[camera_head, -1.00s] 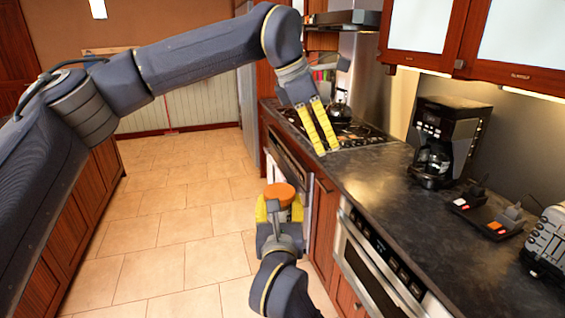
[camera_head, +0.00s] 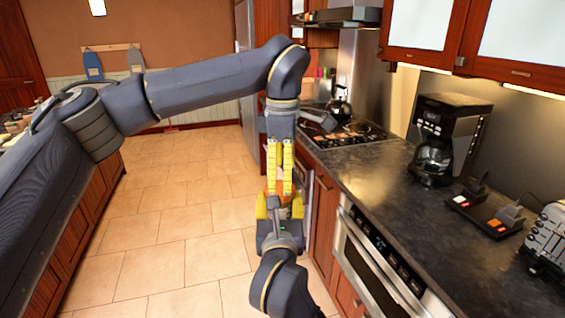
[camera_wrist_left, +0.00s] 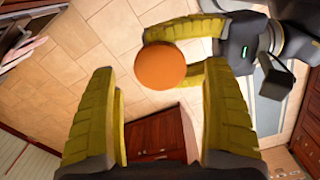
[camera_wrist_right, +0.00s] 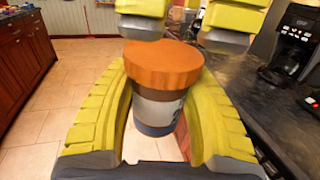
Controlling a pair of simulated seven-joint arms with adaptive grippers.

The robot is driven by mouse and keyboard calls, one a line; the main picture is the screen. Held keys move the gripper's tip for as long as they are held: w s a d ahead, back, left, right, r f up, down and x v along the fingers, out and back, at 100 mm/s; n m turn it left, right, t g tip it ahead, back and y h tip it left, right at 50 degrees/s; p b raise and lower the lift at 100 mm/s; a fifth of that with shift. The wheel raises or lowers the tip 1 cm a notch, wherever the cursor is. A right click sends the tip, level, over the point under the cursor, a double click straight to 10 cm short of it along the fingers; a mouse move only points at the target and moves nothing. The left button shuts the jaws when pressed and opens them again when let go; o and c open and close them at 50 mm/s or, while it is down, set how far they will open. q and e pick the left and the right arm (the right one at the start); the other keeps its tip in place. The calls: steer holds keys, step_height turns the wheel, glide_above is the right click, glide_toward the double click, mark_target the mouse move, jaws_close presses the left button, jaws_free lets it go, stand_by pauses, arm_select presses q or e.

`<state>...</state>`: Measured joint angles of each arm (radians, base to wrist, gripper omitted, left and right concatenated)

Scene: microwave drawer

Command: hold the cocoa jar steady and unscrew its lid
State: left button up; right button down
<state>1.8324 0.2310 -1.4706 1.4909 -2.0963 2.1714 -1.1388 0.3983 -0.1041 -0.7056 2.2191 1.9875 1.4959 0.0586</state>
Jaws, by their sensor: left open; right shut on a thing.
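The cocoa jar (camera_wrist_right: 158,108) has a brown body with a pale label, a dark blue base and a wide orange lid (camera_wrist_right: 161,65). It stands upright between the yellow fingers of my right gripper (camera_wrist_right: 158,125), which is shut on the jar body. My left gripper (camera_head: 280,188) is open, pointing down over the jar. In the right wrist view its two fingertips (camera_wrist_right: 188,30) hang just above and beyond the lid. In the left wrist view the round lid (camera_wrist_left: 160,66) lies ahead between the left fingers (camera_wrist_left: 160,100). In the head view the left fingers mostly hide the jar.
The dark counter (camera_head: 385,185) runs along the right, with a coffee maker (camera_head: 447,138), a black tray (camera_head: 492,210) and a toaster (camera_head: 547,240). A kettle (camera_head: 340,105) stands on the stove behind. The jar is held over open tiled floor (camera_head: 175,225).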

mark_target(282, 188)
arm_select(q)
steer(key=shift+f, duration=2.3)
steer(key=c, duration=1.2)
steer(key=o, duration=1.2)
steer(key=shift+c, duration=0.2)
steer(key=shift+r, duration=0.1)
